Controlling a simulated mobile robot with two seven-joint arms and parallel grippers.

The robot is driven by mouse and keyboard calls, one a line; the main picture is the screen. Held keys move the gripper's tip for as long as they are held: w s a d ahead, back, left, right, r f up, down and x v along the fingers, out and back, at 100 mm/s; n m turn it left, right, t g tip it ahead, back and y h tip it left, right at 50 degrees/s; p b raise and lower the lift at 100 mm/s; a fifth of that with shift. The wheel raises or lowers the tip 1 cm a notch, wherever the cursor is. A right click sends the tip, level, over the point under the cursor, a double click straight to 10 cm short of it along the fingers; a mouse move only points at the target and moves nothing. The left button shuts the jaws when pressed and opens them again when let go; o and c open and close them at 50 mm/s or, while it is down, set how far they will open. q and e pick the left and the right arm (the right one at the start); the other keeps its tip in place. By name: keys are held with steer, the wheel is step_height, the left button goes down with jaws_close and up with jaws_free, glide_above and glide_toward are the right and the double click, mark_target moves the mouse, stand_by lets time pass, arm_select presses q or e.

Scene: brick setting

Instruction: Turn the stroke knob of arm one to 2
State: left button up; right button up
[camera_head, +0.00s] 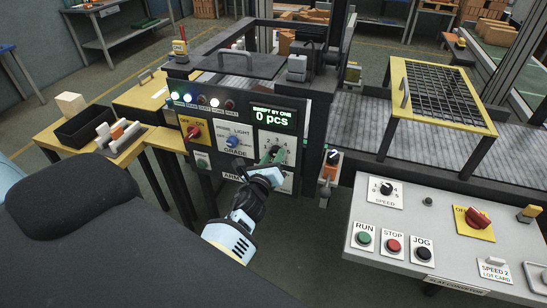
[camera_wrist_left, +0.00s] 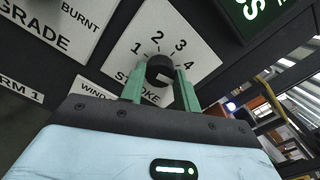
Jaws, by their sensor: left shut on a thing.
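The stroke knob (camera_wrist_left: 160,70) is a round black knob on a white plate (camera_wrist_left: 200,55) marked 1, 2, 3 and 4, with the word STROKE partly covered. My left gripper (camera_wrist_left: 160,88) has its green fingers on either side of the knob and is shut on it. In the head view the left gripper (camera_head: 277,157) reaches the plate on the front of the dark control panel (camera_head: 255,92), and the fingers hide most of the knob. I cannot tell which number the knob points to. My right gripper is not in view.
Left of the stroke plate are the blue GRADE knob (camera_head: 233,140) and a red switch (camera_head: 193,130) on yellow. A green display (camera_head: 274,116) reads 0 pcs above. An orange-bodied switch (camera_head: 330,168) is close on the right. A grey button console (camera_head: 440,238) stands at lower right.

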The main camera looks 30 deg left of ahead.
arm_select(q)
steer(key=n, duration=1)
steer(key=shift+b, duration=0.3)
steer(key=n, duration=0.2)
steer(key=shift+n, duration=0.4)
steer(key=n, duration=0.6)
steer(key=n+p, duration=0.1)
steer(key=n, duration=0.4)
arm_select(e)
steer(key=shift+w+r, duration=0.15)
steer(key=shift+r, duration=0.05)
arm_select(q)
steer(key=shift+n, duration=0.3)
steer(key=o, duration=1)
steer(key=shift+c, duration=0.2)
